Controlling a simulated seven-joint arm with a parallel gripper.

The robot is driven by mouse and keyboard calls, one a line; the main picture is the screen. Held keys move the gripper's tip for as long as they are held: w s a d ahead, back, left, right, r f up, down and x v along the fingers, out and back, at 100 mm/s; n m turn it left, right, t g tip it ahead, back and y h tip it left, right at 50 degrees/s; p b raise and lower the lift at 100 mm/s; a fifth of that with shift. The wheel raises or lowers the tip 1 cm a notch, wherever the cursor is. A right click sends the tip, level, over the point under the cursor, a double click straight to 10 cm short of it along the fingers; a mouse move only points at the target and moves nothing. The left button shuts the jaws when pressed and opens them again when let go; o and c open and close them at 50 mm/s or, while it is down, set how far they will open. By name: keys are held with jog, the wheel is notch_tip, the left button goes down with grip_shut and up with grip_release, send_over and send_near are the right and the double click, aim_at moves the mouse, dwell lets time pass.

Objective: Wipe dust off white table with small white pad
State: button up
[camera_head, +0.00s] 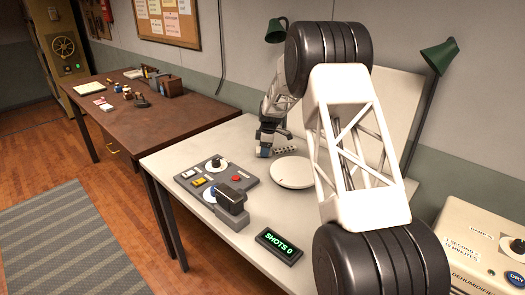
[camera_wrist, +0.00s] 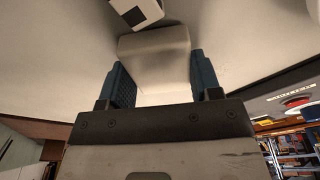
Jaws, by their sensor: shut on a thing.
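The white table (camera_head: 215,140) has a pale, bare-looking top; I cannot make out dust on it at this size. My gripper (camera_head: 264,151) is low over the table's back part, left of a round white disc (camera_head: 291,172). In the wrist view my gripper (camera_wrist: 155,85) has its blue fingers shut on the small white pad (camera_wrist: 154,45), which sticks out beyond the fingertips. The pad is mostly hidden in the head view. I cannot tell whether it touches the table.
A grey control panel (camera_head: 216,178), a black device (camera_head: 231,198) and a "SHOTS 0" display (camera_head: 279,246) stand on the table's front half. Green lamps (camera_head: 277,30) rise behind. A brown desk (camera_head: 150,115) stands left, a dehumidifier (camera_head: 480,250) right.

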aim_at(258, 153)
jog(key=shift+s+a+f, duration=0.25)
jog(key=shift+f, duration=0.05)
jog(key=shift+s+a+r, duration=0.25)
jog(key=shift+s+a, duration=0.15)
jog(key=shift+s+a+f, duration=0.15)
jog(key=shift+s+f, duration=0.05)
jog(key=shift+s, duration=0.05)
jog(key=shift+s+a+r, duration=0.2)
jog(key=shift+a, duration=0.1)
jog(key=shift+s+a+f, duration=0.2)
jog(key=shift+s+a, duration=0.1)
jog(key=shift+s+a+r, duration=0.15)
jog(key=shift+s+a, duration=0.6)
jog(key=shift+s, duration=0.05)
jog(key=shift+s+a, duration=0.25)
jog(key=shift+a, duration=0.05)
jog(key=shift+s+a, duration=0.5)
jog(key=shift+a, duration=0.05)
jog(key=shift+s+a, duration=0.2)
jog(key=shift+s, duration=0.15)
jog(key=shift+s+a, duration=0.2)
jog(key=shift+a, duration=0.05)
jog(key=shift+s+a+r, duration=0.15)
jog(key=shift+r, duration=0.45)
jog(key=shift+s+a+r, duration=0.1)
jog(key=shift+r, duration=3.35)
